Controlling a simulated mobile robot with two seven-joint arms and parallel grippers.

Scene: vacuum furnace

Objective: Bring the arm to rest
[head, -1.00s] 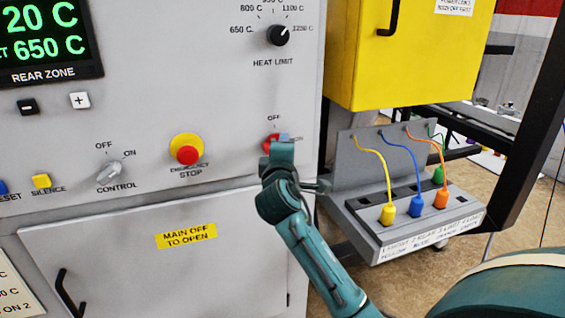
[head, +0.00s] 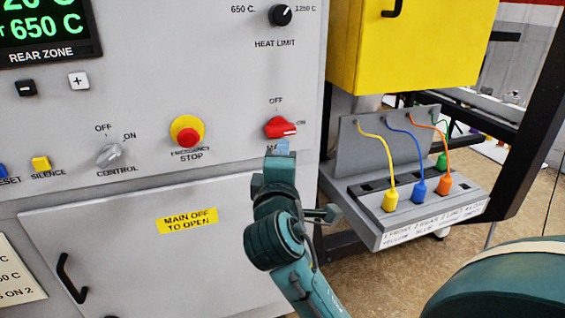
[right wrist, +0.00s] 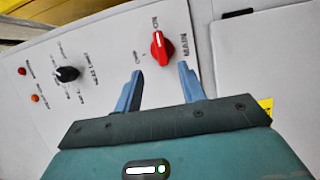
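My right gripper (head: 283,147) is in front of the furnace panel, just below the red MAIN knob (head: 280,128). In the right wrist view its two blue fingers (right wrist: 160,69) are spread apart with nothing between them. The red knob (right wrist: 162,48) lies beyond the fingertips, clear of both fingers. The knob's handle points towards ON. The gripper partly covers the MAIN label in the head view. My left gripper is in neither view.
The EMERGENCY STOP button (head: 187,134) and CONTROL knob (head: 109,155) are to the left. A lower door (head: 130,250) has a dark handle. A grey socket box (head: 365,215) with yellow, blue, orange and green plugs stands at the right, below a yellow cabinet (head: 410,45).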

